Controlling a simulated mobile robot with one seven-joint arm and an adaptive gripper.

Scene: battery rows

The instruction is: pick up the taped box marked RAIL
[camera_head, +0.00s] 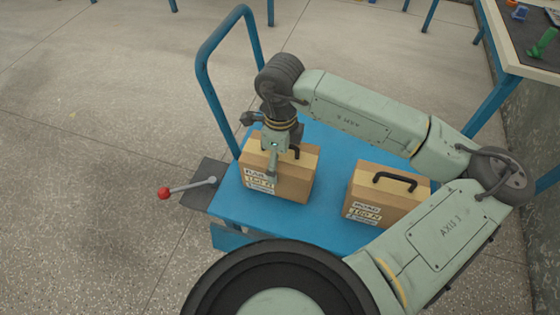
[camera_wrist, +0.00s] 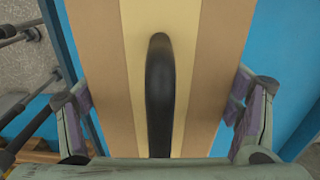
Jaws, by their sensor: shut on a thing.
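A brown box (camera_head: 292,183) with a pale tape band, a dark handle and a white label stands at the left on a blue cart top (camera_head: 331,152). The label's top word is too small to read surely. My gripper (camera_head: 280,157) is over this box, with one finger down its near face. In the wrist view the box's taped top (camera_wrist: 108,60) fills the middle. The dark handle (camera_wrist: 159,90) runs between the fingers, which are shut on the box's two sides. Whether the box touches the cart top is hard to tell.
A second taped box (camera_head: 409,190) with a handle and a label stands to the right on the cart, apart from the first. A blue rail (camera_head: 204,82) rises at the cart's left. A red-knobbed lever (camera_head: 188,187) sticks out at left. A table (camera_head: 519,62) stands upper right.

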